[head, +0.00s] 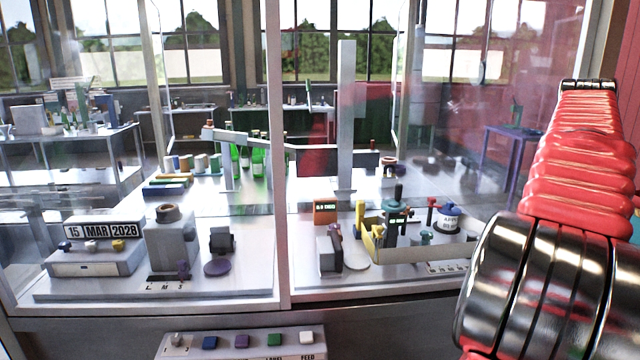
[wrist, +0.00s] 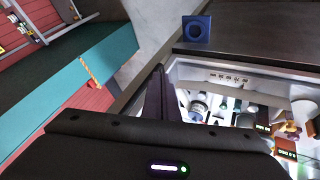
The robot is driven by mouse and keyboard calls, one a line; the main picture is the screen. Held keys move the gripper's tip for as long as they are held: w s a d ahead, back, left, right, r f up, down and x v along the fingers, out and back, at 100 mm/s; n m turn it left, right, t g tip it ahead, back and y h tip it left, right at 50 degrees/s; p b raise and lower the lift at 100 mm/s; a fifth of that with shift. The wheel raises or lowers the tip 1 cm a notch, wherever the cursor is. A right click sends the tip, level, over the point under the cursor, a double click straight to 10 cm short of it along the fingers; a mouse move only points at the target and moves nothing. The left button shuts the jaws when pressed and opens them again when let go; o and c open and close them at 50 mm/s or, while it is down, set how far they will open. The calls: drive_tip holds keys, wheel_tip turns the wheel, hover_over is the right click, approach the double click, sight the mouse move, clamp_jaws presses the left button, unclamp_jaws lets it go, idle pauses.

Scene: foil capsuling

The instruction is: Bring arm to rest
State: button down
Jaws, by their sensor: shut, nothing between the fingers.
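My arm, with its red ribbed sleeve and shiny metal joint, fills the right side of the head view. My gripper is outside the head view. In the wrist view my gripper (wrist: 160,98) shows as dark fingers held together, with nothing between them. The fingers point up past the edge of a lit white machine bed (wrist: 205,72). They appear apart from everything around them, though the exact distance is hard to tell.
A glass-fronted enclosure with a central post (head: 277,150) stands ahead. Inside are a date block (head: 103,229), green bottles (head: 257,162) and an orange display (head: 325,212). A button panel (head: 242,342) sits below. A blue block with a round hole (wrist: 196,29) lies on a dark surface.

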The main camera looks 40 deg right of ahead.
drive_tip(key=w+a+f+n+t+y, duration=0.1)
drive_tip(key=w+a+f+n+t, duration=0.15)
drive_tip(key=w+a, duration=1.1)
drive_tip(key=w+a+f+n+t+y, duration=0.1)
drive_tip(key=w+a+f+n, duration=0.15)
drive_tip(key=w+a, duration=1.1)
drive_tip(key=s+a+f+n+y, duration=0.1)
drive_tip(key=s+a+f, duration=0.2)
drive_tip(key=a, duration=0.9)
drive_tip(key=s+a+f+n+t+y, duration=0.1)
drive_tip(key=s+a+f, duration=0.3)
drive_tip(key=a+f, duration=0.4)
drive_tip(key=s+a+f+n+y, duration=0.2)
drive_tip(key=a+f, duration=0.4)
drive_tip(key=a, duration=1.1)
drive_tip(key=shift+s+a+t+y, duration=0.2)
drive_tip(key=shift+s+t+y, duration=0.3)
drive_tip(key=shift+s, duration=0.55)
